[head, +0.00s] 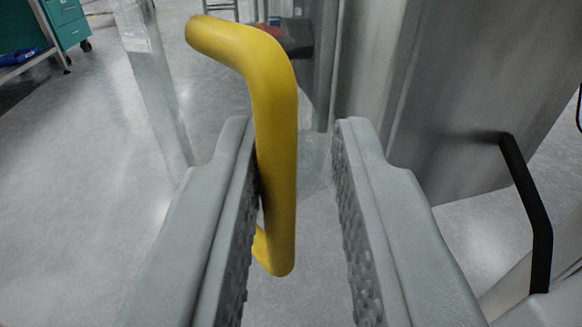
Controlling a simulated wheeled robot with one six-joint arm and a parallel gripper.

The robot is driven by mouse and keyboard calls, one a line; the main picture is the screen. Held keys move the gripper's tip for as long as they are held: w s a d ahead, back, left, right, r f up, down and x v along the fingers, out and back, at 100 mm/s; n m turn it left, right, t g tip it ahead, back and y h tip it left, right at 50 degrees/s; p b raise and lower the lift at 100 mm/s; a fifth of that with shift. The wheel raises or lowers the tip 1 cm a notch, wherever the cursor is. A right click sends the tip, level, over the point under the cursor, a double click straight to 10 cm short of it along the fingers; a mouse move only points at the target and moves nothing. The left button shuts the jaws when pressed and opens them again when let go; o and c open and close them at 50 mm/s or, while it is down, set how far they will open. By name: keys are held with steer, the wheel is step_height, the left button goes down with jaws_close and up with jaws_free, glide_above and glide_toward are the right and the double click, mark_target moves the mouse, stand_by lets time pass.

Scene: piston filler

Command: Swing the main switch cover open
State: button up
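My gripper (295,124) is open, its two grey fingers spread with ridged inner pads. A bent yellow handle (278,150) runs upright in the gap between them, close to the left finger. A clear gap separates it from the right finger. I cannot tell whether the handle touches the left pad. Its top bends to the left and a short lower end shows behind the left finger. I cannot make out a main switch cover, or tell whether this handle belongs to it.
A grey metal cabinet (450,90) fills the upper right. A black bar handle (528,205) is at the right. A transparent panel (155,70) stands behind on the left. A teal drawer cart (68,22) is far left. The grey floor (80,190) is open at left.

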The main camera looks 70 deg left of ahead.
steer(key=shift+o, duration=1.2)
steer(key=shift+w+a, duration=0.1)
steer(key=shift+a, duration=0.15)
steer(key=shift+d, duration=0.1)
steer(key=shift+d, duration=0.1)
steer(key=v, duration=1.7)
steer(key=shift+d, duration=0.15)
steer(key=shift+f, duration=0.1)
